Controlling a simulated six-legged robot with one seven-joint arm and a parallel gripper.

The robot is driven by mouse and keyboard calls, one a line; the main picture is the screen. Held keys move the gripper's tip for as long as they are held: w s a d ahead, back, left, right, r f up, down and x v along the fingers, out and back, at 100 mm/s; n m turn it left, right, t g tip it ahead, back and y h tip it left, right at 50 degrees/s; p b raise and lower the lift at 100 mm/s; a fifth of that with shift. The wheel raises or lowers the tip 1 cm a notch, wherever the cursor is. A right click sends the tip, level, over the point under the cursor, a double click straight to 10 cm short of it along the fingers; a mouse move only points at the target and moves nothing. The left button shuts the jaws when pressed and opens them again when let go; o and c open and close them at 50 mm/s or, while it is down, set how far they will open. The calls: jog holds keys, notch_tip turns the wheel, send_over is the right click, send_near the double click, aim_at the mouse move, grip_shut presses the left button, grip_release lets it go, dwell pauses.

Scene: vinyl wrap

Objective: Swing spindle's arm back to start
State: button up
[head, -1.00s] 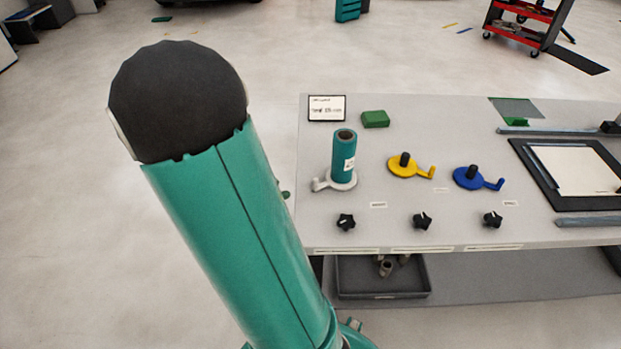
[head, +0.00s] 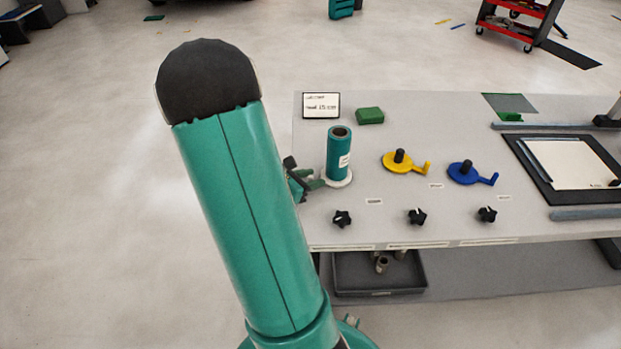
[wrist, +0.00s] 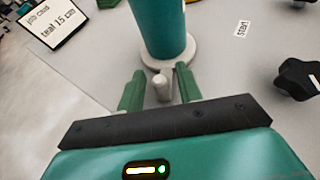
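The white spindle's base disc (head: 340,181) carries an upright teal roll (head: 338,152) at the left of the bench. In the wrist view the roll (wrist: 163,25) stands on the white disc (wrist: 186,55). The spindle's arm ends in a white upright knob (wrist: 162,88) pointing toward my gripper. My gripper (wrist: 160,88) has its green fingers on either side of the knob, open with narrow gaps visible. In the head view my gripper (head: 312,182) is left of the roll and hides the arm. A small tag reading "start" (wrist: 242,28) lies right of the disc.
Yellow (head: 407,163) and blue (head: 472,173) spindles stand to the right. Black star knobs (head: 417,216) line the front edge. A job card (head: 321,105) and a green block (head: 370,115) are behind. A framed white sheet (head: 572,164) lies far right.

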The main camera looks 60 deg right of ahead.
grip_shut()
